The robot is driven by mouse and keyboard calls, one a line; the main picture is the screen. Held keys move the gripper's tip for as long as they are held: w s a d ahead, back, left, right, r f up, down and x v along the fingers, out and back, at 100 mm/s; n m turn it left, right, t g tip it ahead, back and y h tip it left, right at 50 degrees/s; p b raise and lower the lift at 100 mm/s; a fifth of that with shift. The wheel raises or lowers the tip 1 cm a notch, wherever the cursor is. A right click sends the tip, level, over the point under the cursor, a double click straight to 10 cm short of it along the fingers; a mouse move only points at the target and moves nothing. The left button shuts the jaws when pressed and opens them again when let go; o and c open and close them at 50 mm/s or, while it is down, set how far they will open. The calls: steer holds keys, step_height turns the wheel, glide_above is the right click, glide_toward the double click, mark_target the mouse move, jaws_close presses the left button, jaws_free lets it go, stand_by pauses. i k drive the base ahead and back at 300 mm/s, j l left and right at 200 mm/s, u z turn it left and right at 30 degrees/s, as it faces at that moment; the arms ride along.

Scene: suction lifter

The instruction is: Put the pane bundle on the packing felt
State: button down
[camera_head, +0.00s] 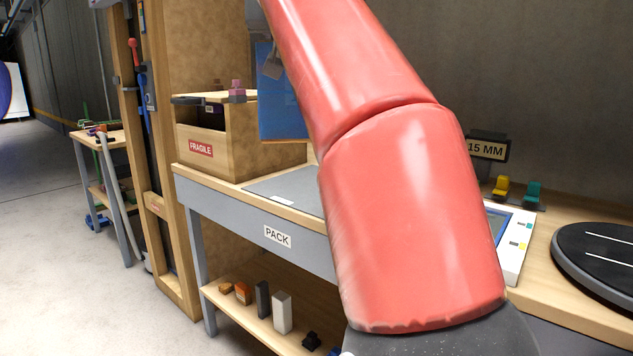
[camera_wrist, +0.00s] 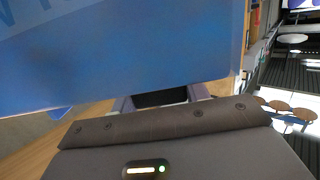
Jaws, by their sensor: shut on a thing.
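A flat blue panel, which I take to be the pane bundle (camera_head: 282,105), stands upright behind my red arm in the head view. Its lower edge is above or just behind the bench top; I cannot tell which. In the wrist view the blue pane bundle (camera_wrist: 120,55) fills the upper left, with pale lettering. My gripper (camera_wrist: 160,98) is shut on it, its dark pad at the panel's lower edge; the grip is partly hidden.
A wooden FRAGILE crate (camera_head: 238,157) stands on the bench left of the felt. Right of my arm are a control panel (camera_head: 515,240), a black round turntable (camera_head: 600,255) and a 15 MM sign (camera_head: 487,149). A wooden post (camera_head: 165,200) stands at the bench's left end.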

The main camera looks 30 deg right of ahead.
mark_target(310, 183)
steer(key=i+l, duration=0.3)
steer(key=i, duration=0.15)
steer(key=i+l, duration=0.35)
steer(key=k+j, duration=0.2)
steer(key=k, duration=0.15)
